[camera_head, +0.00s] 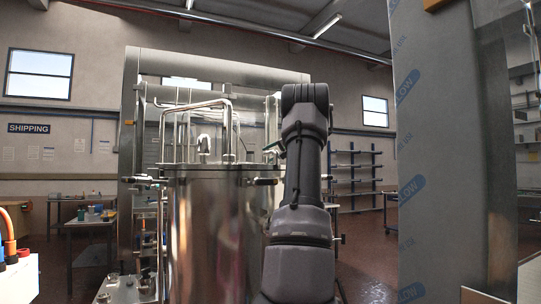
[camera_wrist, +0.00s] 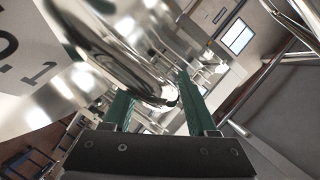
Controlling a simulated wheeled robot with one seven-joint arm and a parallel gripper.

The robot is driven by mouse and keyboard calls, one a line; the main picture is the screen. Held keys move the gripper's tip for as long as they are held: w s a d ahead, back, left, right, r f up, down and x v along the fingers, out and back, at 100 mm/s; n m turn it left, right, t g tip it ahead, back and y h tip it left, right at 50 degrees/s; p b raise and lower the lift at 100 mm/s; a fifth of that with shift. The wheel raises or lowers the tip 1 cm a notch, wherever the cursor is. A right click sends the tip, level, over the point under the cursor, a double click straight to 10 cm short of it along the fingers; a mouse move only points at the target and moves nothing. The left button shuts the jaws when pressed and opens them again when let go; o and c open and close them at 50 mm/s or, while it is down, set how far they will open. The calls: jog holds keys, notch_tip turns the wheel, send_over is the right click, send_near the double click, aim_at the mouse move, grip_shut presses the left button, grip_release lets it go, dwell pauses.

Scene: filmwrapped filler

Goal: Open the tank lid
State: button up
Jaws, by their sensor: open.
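The tank (camera_head: 215,235) is a tall shiny steel cylinder in the middle of the head view. Its lid (camera_head: 200,169) lies flat on top, with a small upright metal handle (camera_head: 204,146) and clamps at the rim. My arm stands right of the tank and hides most of my gripper; only a bit of green shows beside the lid's right edge. In the wrist view my gripper (camera_wrist: 152,86) has two green fingers apart, open. A shiny curved metal part (camera_wrist: 115,50) is very close in front of and between them; I cannot tell whether it touches.
A bent steel pipe (camera_head: 228,130) rises over the lid, within a large grey frame (camera_head: 215,64). A tall film-wrapped panel (camera_head: 440,190) stands close at the right. Shelving (camera_head: 355,175) and a work table (camera_head: 90,228) stand farther back.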

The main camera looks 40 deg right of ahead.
grip_shut()
dwell(1.4)
